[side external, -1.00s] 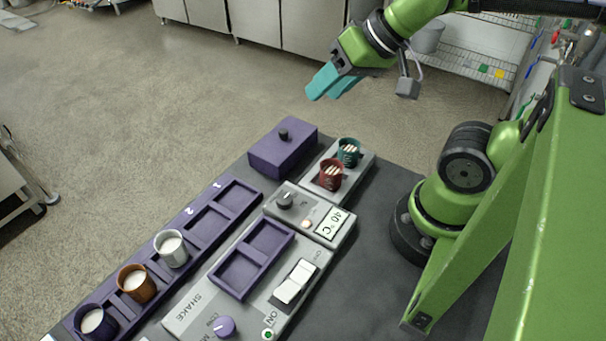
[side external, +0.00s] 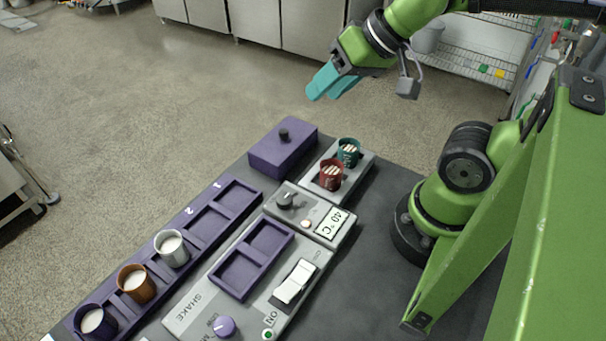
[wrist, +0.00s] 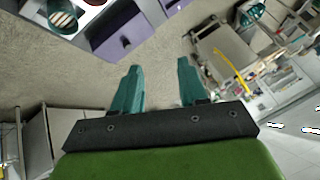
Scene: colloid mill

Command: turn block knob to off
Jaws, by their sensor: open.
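The block knob (side external: 285,201) is a dark round knob on the grey heating block (side external: 343,239), beside a display reading 40 °C (side external: 332,223). A small pale round light or button (side external: 307,223) sits near it. My gripper (side external: 326,84) has teal fingers and hangs in the air, above and beyond the far end of the bench, well away from the knob. In the wrist view my gripper (wrist: 158,66) is open with nothing between its fingers. The block knob does not show in that view.
A purple box (side external: 283,154) with a black knob stands at the bench's far end. A teal cup (side external: 348,153) and red cup (side external: 330,176) hold sticks beside it. A purple rack (side external: 198,235) holds several cups. A shaker (side external: 190,318) with a purple knob and white switch is nearer.

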